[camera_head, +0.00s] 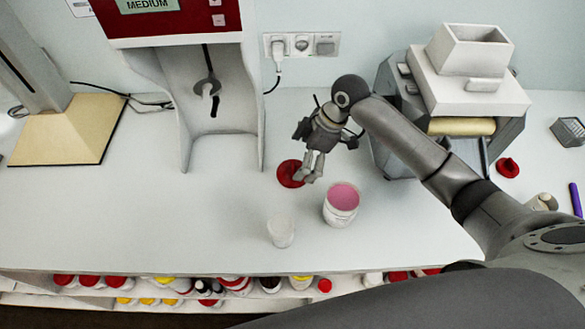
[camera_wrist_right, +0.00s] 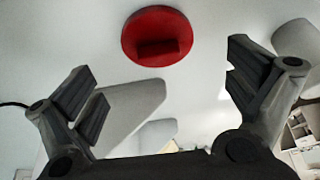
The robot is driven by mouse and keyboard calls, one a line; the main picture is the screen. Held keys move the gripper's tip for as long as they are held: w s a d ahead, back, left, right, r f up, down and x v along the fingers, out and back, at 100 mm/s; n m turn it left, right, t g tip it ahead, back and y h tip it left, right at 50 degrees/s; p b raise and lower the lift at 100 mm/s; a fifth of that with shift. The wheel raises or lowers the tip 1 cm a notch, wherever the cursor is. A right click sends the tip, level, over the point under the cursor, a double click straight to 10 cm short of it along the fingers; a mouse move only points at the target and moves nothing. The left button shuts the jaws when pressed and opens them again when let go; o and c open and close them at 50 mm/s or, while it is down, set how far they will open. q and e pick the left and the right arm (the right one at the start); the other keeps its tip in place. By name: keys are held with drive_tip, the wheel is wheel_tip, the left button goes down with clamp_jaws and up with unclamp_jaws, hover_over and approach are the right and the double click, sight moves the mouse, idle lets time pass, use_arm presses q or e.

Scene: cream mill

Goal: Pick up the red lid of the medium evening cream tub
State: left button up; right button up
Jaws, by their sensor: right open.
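A round red lid (camera_head: 290,173) lies on the white counter in front of the tall machine, partly hidden by my right gripper (camera_head: 309,172). In the right wrist view the lid (camera_wrist_right: 157,34) shows whole, with a raised grip bar, ahead of the spread fingers of my right gripper (camera_wrist_right: 163,78). The gripper is open, empty and apart from the lid. An open white tub with pink cream (camera_head: 342,203) stands just right of and in front of the lid. A second red lid (camera_head: 508,167) lies farther right. I cannot read any tub label. My left gripper is not in view.
A smaller white container (camera_head: 281,231) stands left of the cream tub. The red and white machine (camera_head: 222,110) is behind on the left, a grey machine with a white hopper (camera_head: 468,85) on the right. The counter's left front is clear; a shelf below holds several containers.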

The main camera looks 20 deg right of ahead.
sight(293, 168)
drive_tip(key=p+x, duration=0.2)
drive_tip(key=x, duration=0.2)
drive_tip(key=shift+w+a+f, duration=0.15)
drive_tip(key=shift+a+f, duration=0.25)
drive_tip(key=shift+f, duration=0.15)
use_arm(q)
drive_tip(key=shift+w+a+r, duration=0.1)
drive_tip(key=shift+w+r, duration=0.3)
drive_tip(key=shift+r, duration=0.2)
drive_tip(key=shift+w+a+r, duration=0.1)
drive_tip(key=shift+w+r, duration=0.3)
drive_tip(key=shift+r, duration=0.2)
use_arm(e)
drive_tip(key=shift+f, duration=0.1)
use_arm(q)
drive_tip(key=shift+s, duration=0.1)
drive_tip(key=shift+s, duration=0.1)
use_arm(e)
drive_tip(key=c, duration=0.8)
